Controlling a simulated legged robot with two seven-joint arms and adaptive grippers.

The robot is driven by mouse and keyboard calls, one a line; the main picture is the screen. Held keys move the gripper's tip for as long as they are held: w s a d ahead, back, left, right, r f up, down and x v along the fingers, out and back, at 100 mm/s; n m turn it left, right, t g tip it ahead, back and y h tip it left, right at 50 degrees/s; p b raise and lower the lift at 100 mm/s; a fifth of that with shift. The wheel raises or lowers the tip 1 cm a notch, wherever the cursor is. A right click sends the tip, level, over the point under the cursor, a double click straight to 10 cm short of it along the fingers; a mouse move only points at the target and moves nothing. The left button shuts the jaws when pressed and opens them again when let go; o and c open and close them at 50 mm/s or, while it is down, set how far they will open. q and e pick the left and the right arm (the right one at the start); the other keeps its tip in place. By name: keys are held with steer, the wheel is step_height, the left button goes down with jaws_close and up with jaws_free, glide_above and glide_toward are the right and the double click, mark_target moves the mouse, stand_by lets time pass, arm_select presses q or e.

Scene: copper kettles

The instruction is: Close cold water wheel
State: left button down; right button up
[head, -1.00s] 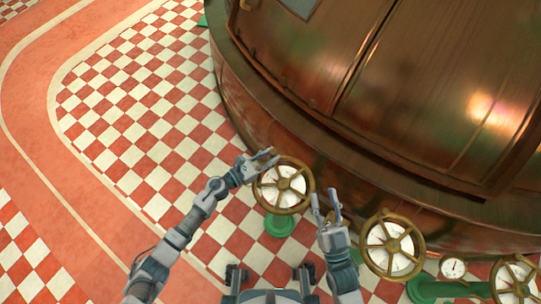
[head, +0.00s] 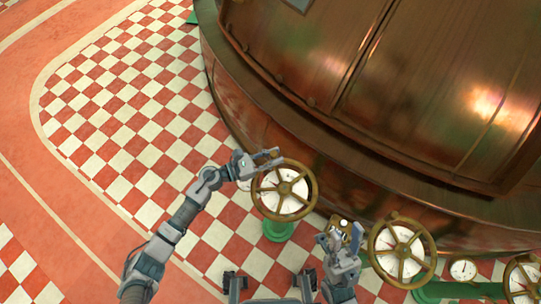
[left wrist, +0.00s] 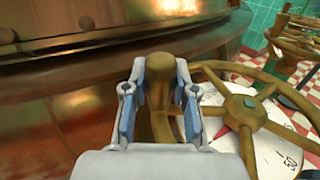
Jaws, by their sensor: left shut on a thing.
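A brass valve wheel (head: 306,176) with a white dial behind its spokes stands on a green base beside the copper kettle. My left gripper (head: 270,160) is at its upper left rim. The left wrist view shows the wheel (left wrist: 240,108) at right, and the left gripper's fingers (left wrist: 160,95) on both sides of a brass part at its edge, shut on it. My right gripper (head: 340,238) has its fingers apart, left of a second brass wheel (head: 402,250). A small brass part shows near its fingertips. No label tells which wheel is cold water.
The large copper kettle (head: 400,110) fills the upper right. A small gauge (head: 463,270) and another wheel (head: 522,278) stand at the lower right on green pipework (head: 460,290). The red and white checkered floor (head: 130,120) is clear at left.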

arm_select(q)
steer(key=shift+w+d+r, duration=0.1)
steer(key=shift+w+r, duration=0.05)
steer(key=shift+r, duration=0.15)
steer(key=c, duration=1.2)
jaws_free()
steer(key=o, duration=0.3)
steer(key=shift+d+f, duration=0.15)
steer(key=shift+d, duration=0.1)
steer(key=v, duration=1.2)
steer(key=shift+f, duration=0.15)
